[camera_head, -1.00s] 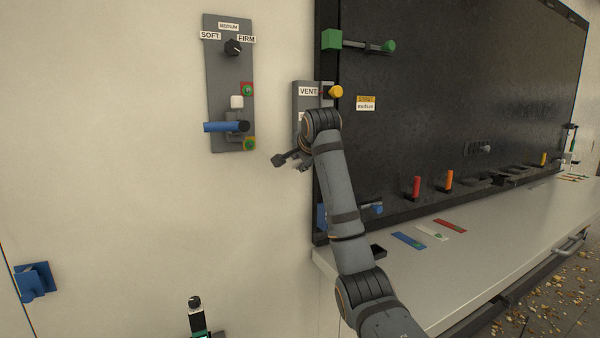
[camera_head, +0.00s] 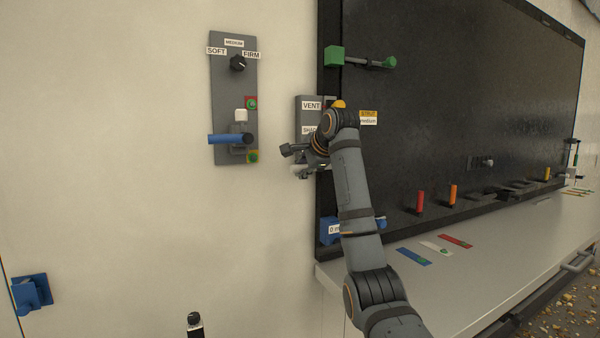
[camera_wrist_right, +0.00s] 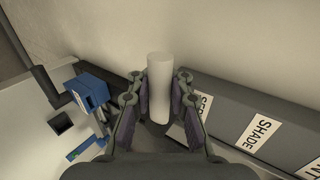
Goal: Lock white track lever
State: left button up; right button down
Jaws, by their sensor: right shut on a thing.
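The white lever handle (camera_wrist_right: 158,75) is a plain white cylinder seen between the two fingers in the right wrist view. My right gripper (camera_wrist_right: 158,110) is shut on it, with a finger on each side. In the head view a small white end (camera_head: 299,169) shows at the gripper, just under the label panel; my wrist and forearm hide most of the gripper there. The base of the lever and its track cannot be made out. My left gripper's fingers are not visible.
A grey panel (camera_head: 303,115) labelled VENT and SHADE is close beside my right gripper. Left of it is a grey panel (camera_head: 220,85) with a dial and a blue lever (camera_head: 226,139). A blue block (camera_head: 329,236) sits below. Colored strips lie on the white counter (camera_head: 480,250).

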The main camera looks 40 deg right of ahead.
jog(key=shift+s+r, duration=0.1)
jog(key=shift+r, duration=0.15)
jog(key=c, duration=1.5)
grip_release()
jog(key=shift+c, duration=0.2)
jog(key=o, duration=0.3)
jog(key=shift+s+r, duration=0.15)
jog(key=shift+s, duration=0.3)
jog(key=shift+w, duration=0.1)
jog(key=shift+w, duration=0.1)
jog(key=v, duration=0.7)
jog(key=shift+s, duration=0.3)
jog(key=shift+w, duration=0.1)
